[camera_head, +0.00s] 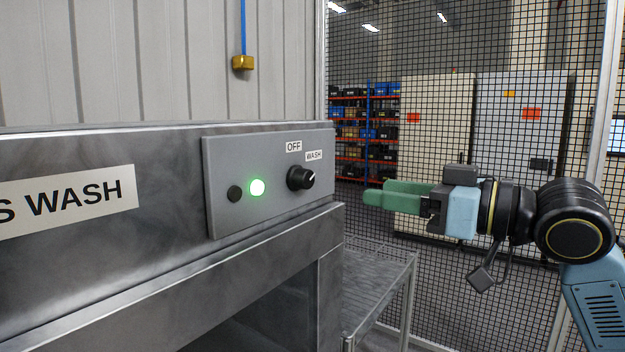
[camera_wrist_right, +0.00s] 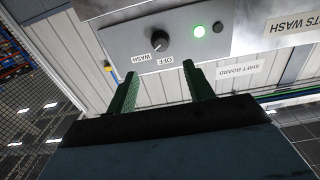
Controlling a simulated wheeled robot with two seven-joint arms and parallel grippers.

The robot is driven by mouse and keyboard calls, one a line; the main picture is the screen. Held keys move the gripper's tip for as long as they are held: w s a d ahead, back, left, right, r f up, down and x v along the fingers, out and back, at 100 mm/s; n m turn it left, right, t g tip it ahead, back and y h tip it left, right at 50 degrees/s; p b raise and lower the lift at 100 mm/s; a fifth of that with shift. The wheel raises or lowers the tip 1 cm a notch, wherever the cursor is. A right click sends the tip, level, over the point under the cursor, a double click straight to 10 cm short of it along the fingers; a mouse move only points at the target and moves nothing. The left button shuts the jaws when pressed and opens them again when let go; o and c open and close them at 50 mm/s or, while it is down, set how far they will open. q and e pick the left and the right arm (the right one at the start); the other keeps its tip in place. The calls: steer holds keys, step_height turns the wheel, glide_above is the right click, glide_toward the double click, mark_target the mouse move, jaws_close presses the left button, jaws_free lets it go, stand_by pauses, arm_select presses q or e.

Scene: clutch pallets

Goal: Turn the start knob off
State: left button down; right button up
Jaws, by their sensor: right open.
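The start knob (camera_head: 300,178) is a round black knob with a white pointer mark on a grey control panel (camera_head: 225,165). The labels OFF (camera_head: 294,146) and WASH (camera_head: 313,155) sit above it, and its mark appears turned toward the WASH side. A lit green lamp (camera_head: 257,188) and a black button (camera_head: 235,193) are left of it. My right gripper (camera_head: 366,194), with green fingers, is open and empty, right of the panel and apart from the knob. In the right wrist view the knob (camera_wrist_right: 160,40) lies beyond the fingertips. My left gripper is out of view.
The steel washer housing (camera_head: 165,230) fills the left, with an opening below the panel. A metal wire table (camera_head: 380,285) stands beneath my right gripper. A mesh fence (camera_head: 450,120) stands behind. Free air lies between gripper and panel.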

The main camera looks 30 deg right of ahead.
mark_target(310, 181)
steer(key=p+x, duration=0.7)
steer(key=x, duration=0.4)
steer(key=shift+w+a+r+p, duration=0.15)
steer(key=shift+w+r+p, duration=0.05)
steer(key=shift+w+p, duration=0.15)
steer(key=shift+x, duration=0.8)
steer(key=shift+f, duration=0.15)
steer(key=c, duration=0.8)
